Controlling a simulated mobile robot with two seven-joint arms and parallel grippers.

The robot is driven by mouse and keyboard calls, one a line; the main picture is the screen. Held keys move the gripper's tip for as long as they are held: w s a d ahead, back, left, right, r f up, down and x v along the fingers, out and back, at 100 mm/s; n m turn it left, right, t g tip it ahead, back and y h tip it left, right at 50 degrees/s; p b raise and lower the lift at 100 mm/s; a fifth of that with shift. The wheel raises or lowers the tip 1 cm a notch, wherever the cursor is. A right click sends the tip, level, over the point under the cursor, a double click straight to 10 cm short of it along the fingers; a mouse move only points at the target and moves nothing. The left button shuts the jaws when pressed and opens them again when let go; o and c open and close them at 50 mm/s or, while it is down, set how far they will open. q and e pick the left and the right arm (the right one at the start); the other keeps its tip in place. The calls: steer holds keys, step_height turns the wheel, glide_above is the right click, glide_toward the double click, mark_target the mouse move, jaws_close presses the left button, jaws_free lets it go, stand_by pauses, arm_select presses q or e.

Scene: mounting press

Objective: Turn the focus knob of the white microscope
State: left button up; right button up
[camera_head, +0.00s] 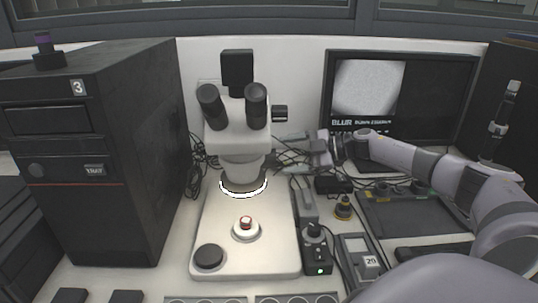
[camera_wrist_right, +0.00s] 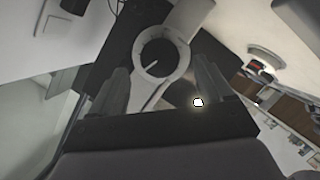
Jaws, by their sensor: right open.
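The white microscope (camera_head: 238,139) stands upright on its pale base in the head view, with black eyepieces and a lit ring under its head. A black focus knob (camera_head: 280,113) sticks out on the right side of its head. My right gripper (camera_head: 323,148) is right of the microscope and a little below the knob. In the right wrist view, a round dark knob (camera_wrist_right: 159,57) with a white mark and pale collar lies ahead of my open right gripper (camera_wrist_right: 160,76), roughly centred between the fingers. Contact cannot be told. My left gripper is not in view.
A monitor (camera_head: 402,95) stands behind my right arm. Tangled cables (camera_head: 300,150) lie behind the gripper. A black cabinet (camera_head: 100,150) stands at left. A control box (camera_head: 316,256) with a green light stands right of the microscope's base.

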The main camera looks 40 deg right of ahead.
mark_target(274, 157)
steer(key=shift+p+x, duration=0.3)
steer(key=shift+x, duration=2.15)
steer(key=c, duration=1)
